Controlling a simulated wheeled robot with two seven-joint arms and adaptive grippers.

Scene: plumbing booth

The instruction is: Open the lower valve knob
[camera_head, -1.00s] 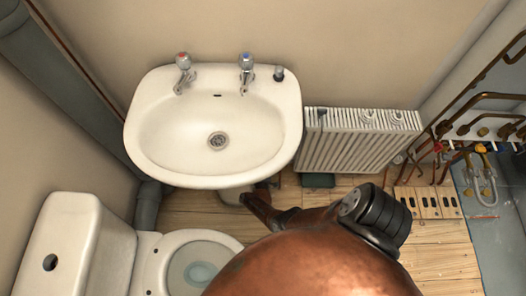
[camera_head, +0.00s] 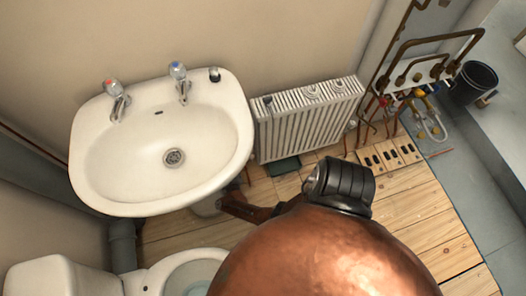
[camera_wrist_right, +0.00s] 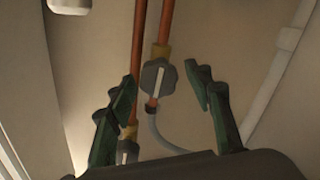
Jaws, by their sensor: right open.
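In the right wrist view a dark grey lobed valve knob (camera_wrist_right: 158,80) with a pale bar sits on a copper pipe. A second similar knob (camera_wrist_right: 127,152) is lower in the picture, on the other pipe, partly cut off by the gripper body. My right gripper (camera_wrist_right: 160,73) is open and empty. In the picture its fingers stand on either side of the upper knob; no contact shows, and the depth between them is unclear. The second knob lies near the left finger's base. Neither knob can be made out in the head view. My left gripper is not visible.
A grey hose (camera_wrist_right: 165,138) curves below the upper knob. In the head view are a white sink (camera_head: 200,180), a toilet (camera_head: 70,277), a radiator (camera_head: 305,125), copper pipework (camera_head: 425,45) and a black bucket (camera_head: 474,82). Bare floor (camera_head: 440,240) shows at right.

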